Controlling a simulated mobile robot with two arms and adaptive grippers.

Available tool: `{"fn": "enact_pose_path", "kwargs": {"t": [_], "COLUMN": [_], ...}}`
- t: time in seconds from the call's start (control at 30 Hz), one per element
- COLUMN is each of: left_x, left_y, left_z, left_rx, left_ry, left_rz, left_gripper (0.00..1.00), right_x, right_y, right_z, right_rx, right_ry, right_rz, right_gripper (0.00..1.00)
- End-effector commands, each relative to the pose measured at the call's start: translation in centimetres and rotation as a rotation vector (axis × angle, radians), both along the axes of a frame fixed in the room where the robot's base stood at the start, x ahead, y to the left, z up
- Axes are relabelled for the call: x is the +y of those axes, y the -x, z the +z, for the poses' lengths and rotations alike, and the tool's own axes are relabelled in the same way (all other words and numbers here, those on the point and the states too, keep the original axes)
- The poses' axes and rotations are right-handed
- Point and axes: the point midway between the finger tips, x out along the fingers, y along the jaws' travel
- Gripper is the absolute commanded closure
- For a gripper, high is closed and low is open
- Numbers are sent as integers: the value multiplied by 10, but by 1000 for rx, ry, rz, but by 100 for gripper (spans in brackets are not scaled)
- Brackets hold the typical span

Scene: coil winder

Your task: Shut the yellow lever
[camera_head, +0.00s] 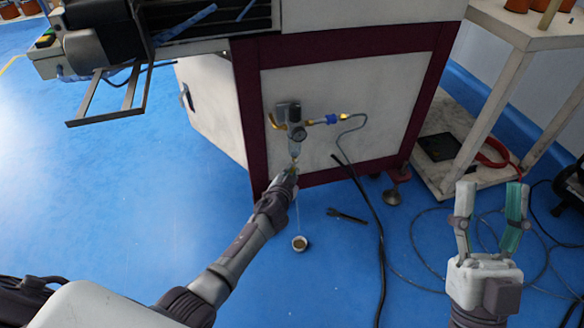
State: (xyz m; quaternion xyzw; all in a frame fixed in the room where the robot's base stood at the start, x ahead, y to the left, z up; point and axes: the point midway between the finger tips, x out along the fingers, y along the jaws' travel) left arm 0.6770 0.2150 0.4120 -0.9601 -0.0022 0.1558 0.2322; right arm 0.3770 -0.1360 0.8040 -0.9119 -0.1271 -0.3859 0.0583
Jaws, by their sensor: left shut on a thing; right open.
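An air regulator (297,132) with a round gauge and a clear bowl is mounted on the machine's cream side panel. My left gripper (293,170) is just under the bowl and shut on a small yellow piece there, which looks like the yellow lever (294,161). The fingers hide most of it, so its angle cannot be told. A thin pale line runs down from there to a small white cup (300,243) with brownish contents on the floor. My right gripper (490,205) is open and empty at the right, well away from the regulator.
A brass elbow (274,121) sticks out left of the regulator, and a blue fitting (331,119) with a grey tube sits right of it. A black cable (378,240) and a wrench (346,215) lie on the blue floor. A white stand (510,75) is at the right.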

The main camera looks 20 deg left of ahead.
Motion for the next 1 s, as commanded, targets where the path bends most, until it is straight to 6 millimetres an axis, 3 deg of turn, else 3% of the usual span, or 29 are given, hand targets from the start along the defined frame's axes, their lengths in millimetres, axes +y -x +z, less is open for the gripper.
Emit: {"fn": "enact_pose_path", "kwargs": {"t": [0.2,0.47,0.67,1.0], "left_x": [1,2,4,5], "left_y": [1,2,3,4], "left_z": [6,9,11,18], "left_rx": [55,122,181,307], "left_ry": [-77,-176,-263,-453], "left_rz": [0,0,1,0], "left_gripper": [100,100,100,100], "right_x": [2,-6,-18,-44], "right_y": [-38,-49,-33,30], "right_z": [-48,-119,-171,-238], "right_rx": [375,792,1101,1590], "right_ry": [108,220,295,403], "right_rz": [-22,-44,-60,-83], "right_gripper": [44,44,44,44]}}
